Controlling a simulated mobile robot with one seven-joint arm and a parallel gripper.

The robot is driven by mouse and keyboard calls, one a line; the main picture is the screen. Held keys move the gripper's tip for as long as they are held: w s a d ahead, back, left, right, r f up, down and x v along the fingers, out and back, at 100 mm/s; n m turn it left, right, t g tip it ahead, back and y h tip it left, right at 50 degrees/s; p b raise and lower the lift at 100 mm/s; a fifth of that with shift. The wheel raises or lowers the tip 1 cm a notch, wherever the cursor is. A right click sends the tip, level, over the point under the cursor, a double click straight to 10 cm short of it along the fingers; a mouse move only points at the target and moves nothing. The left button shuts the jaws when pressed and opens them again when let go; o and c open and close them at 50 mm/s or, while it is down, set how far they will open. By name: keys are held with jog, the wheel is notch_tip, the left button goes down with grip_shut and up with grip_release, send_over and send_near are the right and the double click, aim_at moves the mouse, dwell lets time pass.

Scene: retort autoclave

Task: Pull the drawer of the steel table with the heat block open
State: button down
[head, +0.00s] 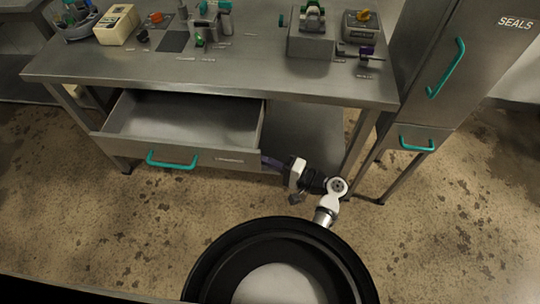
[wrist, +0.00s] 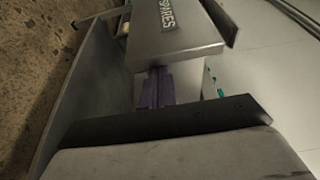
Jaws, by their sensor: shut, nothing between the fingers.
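The steel table (head: 240,68) stands ahead, and its drawer (head: 132,151) is pulled out, with the empty inside showing. The drawer's teal handle (head: 172,160) is on the front, left of its label. In the wrist view the drawer front (wrist: 190,52) reads "SPARES". My gripper (head: 266,160) is at the right end of the drawer, away from the handle. Its purple fingers (wrist: 156,88) are shut with nothing between them. Their tips are close to the drawer's edge; I cannot tell whether they touch it. I cannot tell for sure which block on top is the heat block.
Several blocks and tools stand on the tabletop, including a steel block (head: 310,44) and a grey box (head: 362,28). A cabinet marked "SEALS" (head: 450,60) with teal handles stands at the right. The floor (head: 90,225) in front is clear.

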jog(key=shift+s, duration=1.4)
jog(key=shift+w, duration=0.15)
